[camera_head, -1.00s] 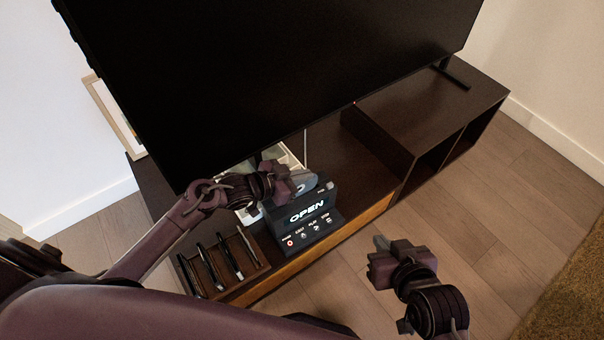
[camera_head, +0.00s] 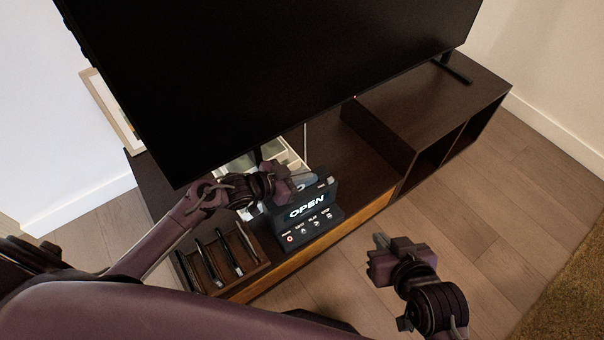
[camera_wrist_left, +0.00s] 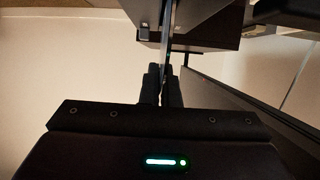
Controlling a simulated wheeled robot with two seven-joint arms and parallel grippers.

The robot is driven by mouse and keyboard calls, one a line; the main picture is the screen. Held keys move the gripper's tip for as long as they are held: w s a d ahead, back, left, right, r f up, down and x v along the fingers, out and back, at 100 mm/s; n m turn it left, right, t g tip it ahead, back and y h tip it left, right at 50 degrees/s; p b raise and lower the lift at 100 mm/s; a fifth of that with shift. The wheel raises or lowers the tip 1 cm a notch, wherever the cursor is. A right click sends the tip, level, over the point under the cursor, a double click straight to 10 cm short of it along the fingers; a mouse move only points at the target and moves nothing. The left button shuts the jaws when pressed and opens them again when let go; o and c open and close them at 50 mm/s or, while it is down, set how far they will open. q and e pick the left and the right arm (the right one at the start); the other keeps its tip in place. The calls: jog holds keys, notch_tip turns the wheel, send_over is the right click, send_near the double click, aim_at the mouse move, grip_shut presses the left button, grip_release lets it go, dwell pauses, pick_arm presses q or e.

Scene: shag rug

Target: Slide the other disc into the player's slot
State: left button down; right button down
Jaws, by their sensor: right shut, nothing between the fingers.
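The player (camera_head: 318,230) is a dark box on the low cabinet, with a lit OPEN display and a row of labelled buttons. My left gripper (camera_head: 292,184) is at the disc's left side. In the left wrist view, its fingers (camera_wrist_left: 164,84) are shut on the thin edge-on disc (camera_wrist_left: 167,38), which reaches up beside the dark player (camera_wrist_left: 205,22). I cannot tell how deep the disc sits in the slot. My right gripper (camera_head: 379,243) is shut and empty, out over the floor.
A wooden rack (camera_head: 257,270) with several thin dark cases stands left of the player. A large TV (camera_head: 270,80) rises close behind my left gripper. Pale boxes (camera_head: 287,155) lie behind the player.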

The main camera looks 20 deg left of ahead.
pick_arm(q)
jog(key=shift+f+b, duration=0.65)
jog(key=shift+f, duration=0.45)
jog(key=c, duration=2.1)
grip_release()
jog(key=shift+c, duration=0.2)
jog(key=o, duration=0.6)
jog(key=shift+c, duration=0.2)
jog(key=p+v, duration=0.2)
jog(key=v, duration=0.4)
jog(key=shift+s+a+r+p, duration=0.2)
jog(key=shift+s+p, duration=0.05)
jog(key=shift+p, duration=0.1)
jog(key=shift+s+a+r, duration=0.15)
jog(key=shift+s+a, duration=0.2)
jog(key=shift+s, duration=0.05)
